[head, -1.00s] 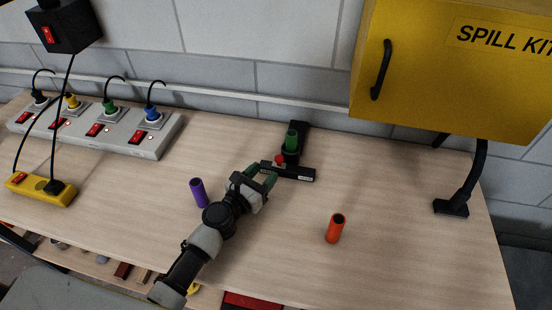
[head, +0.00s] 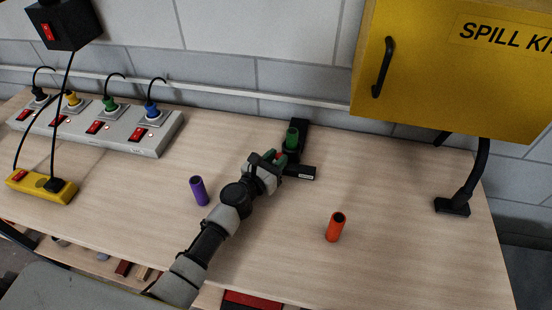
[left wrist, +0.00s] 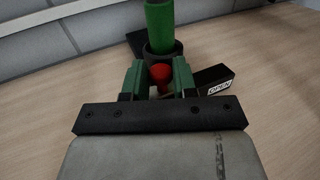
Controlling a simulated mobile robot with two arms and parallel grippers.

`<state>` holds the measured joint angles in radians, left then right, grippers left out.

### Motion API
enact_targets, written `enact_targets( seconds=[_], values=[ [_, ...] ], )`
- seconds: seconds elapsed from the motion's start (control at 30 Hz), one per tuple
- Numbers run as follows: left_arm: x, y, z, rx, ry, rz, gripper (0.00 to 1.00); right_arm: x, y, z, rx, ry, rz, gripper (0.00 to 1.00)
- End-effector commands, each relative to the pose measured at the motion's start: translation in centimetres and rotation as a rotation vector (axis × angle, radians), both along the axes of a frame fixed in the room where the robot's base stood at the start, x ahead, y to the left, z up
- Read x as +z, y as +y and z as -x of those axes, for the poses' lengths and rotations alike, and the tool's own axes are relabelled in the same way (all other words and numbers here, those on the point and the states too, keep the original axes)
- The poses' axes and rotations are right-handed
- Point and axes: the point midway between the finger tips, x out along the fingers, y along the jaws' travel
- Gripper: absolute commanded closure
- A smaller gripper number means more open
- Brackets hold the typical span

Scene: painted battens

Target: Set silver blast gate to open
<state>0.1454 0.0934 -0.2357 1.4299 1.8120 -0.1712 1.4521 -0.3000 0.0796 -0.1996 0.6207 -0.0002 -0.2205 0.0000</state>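A black fixture (head: 300,171) lies on the bench, with a green tube (head: 291,138) upright in its round collar. I see no silver on it. A red knob (left wrist: 160,73) sits in front of the collar. A black bar (left wrist: 213,78) with a white label reading OPEN (left wrist: 219,88) sticks out to the right. My left gripper (head: 274,160) has green fingers and reaches the fixture from the front left. In the left wrist view its fingers stand apart on either side of the red knob, with small gaps visible. My right gripper is not in view.
A grey power strip (head: 150,137) and a yellow one (head: 40,188) lie at the left. A yellow spill kit cabinet (head: 450,85) hangs at the back right.

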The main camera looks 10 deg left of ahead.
Motion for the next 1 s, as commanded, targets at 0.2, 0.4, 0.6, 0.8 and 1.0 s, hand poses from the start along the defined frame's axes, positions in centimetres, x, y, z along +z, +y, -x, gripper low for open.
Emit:
enact_targets(
  seconds=[0.2, 0.4, 0.6, 0.8, 1.0],
  values=[
    [0.0, -0.1, 0.0, -0.001, 0.0, 0.0, 1.0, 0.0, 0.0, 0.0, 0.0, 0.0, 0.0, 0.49],
    [-0.1, -2.6, 0.0, -0.002, 0.002, 0.004, 1.0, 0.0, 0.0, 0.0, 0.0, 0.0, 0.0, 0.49],
    [0.0, -4.4, 0.0, -0.002, 0.0, 0.0, 1.0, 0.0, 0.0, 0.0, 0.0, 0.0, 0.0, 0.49],
    [0.0, -4.5, 0.1, -0.005, 0.0, 0.001, 0.72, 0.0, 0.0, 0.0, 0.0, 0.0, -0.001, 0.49],
    [0.0, -4.4, 0.0, -0.003, 0.0, 0.001, 0.51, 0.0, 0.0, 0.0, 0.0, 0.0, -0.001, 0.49]
  ],
)
